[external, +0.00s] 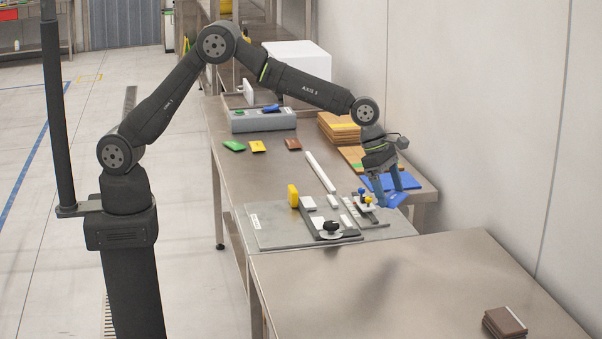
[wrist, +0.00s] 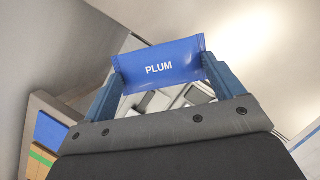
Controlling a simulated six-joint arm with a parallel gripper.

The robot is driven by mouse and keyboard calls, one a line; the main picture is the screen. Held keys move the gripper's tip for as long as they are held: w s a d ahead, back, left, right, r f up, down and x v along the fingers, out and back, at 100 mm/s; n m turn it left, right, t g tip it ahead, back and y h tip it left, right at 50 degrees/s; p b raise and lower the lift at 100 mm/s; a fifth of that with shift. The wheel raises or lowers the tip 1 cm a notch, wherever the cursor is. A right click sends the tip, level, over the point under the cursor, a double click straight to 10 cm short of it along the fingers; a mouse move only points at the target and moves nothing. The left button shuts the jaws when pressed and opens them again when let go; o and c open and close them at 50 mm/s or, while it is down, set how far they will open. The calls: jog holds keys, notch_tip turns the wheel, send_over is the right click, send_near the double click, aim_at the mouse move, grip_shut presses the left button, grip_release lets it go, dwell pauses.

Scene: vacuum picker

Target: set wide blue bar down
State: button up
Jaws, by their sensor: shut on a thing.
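The wide blue bar (wrist: 158,66) is a flat blue packet marked "PLUM". In the wrist view it spans the gap between the two blue fingers of my gripper (wrist: 160,76), which are shut on its two ends. In the external view my gripper (external: 391,190) points down over the right end of the grey fixture plate, with the bar (external: 397,200) at its fingertips. The bar looks tilted and seems held clear of the surface; the exact gap cannot be told. The fingers hide part of it.
The grey fixture plate (external: 275,232) bears a yellow block (external: 293,196), a black knob (external: 331,227) and small clamps. Behind my gripper lies a flat blue piece (external: 375,181) by wooden boards. Green (external: 234,146), yellow and brown packets lie farther back. The front table (external: 400,290) is mostly clear.

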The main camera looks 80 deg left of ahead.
jog(key=s+d+m+g+h, duration=0.1)
jog(key=s+d+m, duration=0.1)
jog(key=s+d, duration=1.3)
jog(key=s+d+m, duration=0.3)
jog(key=s+d, duration=0.8)
jog(key=d, duration=0.8)
send_over(373, 311)
jog(key=a, duration=0.1)
jog(key=f, duration=0.6)
jog(key=shift+s, duration=0.3)
jog(key=shift+a+f, duration=0.1)
jog(key=shift+f, duration=1.95)
jog(key=shift+f, duration=0.1)
